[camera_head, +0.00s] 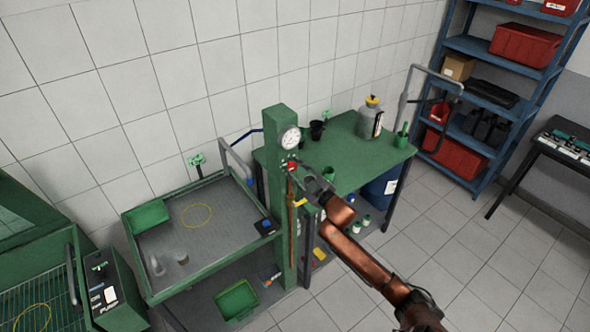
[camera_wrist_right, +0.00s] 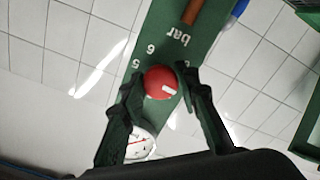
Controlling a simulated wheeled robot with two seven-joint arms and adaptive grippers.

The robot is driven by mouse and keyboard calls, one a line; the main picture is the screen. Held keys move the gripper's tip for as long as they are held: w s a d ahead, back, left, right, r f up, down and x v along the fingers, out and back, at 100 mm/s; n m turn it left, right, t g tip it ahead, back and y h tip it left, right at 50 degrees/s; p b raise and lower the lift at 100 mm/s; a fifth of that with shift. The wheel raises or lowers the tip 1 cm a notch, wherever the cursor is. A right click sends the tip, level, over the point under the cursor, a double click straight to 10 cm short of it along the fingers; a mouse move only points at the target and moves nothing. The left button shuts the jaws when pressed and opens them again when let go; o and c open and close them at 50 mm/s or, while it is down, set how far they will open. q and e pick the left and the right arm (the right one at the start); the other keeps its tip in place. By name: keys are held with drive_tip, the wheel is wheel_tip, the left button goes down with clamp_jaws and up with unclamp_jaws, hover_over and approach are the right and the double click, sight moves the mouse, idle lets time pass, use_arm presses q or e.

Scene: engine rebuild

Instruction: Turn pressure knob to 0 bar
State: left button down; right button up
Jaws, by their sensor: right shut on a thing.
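The red pressure knob (camera_wrist_right: 160,83) with a white mark sits on the green post's panel, beside the printed word "bar" and the digits 5 and 6. In the right wrist view my right gripper (camera_wrist_right: 158,84) has its two fingers on either side of the knob, shut on it. In the head view the knob (camera_head: 292,166) is a small red spot on the green post (camera_head: 278,125), with my right gripper (camera_head: 302,171) at it. A white round pressure gauge (camera_head: 290,138) is above the knob; part of it shows in the wrist view (camera_wrist_right: 140,144). My left gripper is not in view.
A grey work tray with a green rim (camera_head: 160,219) stands left of the post. A green table (camera_head: 345,151) with a grey bottle (camera_head: 371,120) and small containers is behind and right. A blue shelf (camera_head: 477,50) with red bins stands farther right. Open tiled floor lies at the right.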

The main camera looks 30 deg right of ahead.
drive_tip(key=n, duration=0.4)
drive_tip(key=shift+n, duration=0.3)
drive_tip(key=n+b, duration=0.1)
drive_tip(key=n, duration=0.4)
drive_tip(key=shift+n, duration=0.4)
drive_tip(key=o, duration=1.2)
drive_tip(key=shift+c, duration=0.2)
drive_tip(key=shift+s, duration=0.2)
drive_tip(key=s+d, duration=0.1)
drive_tip(key=s, duration=1)
drive_tip(key=shift+s, duration=0.35)
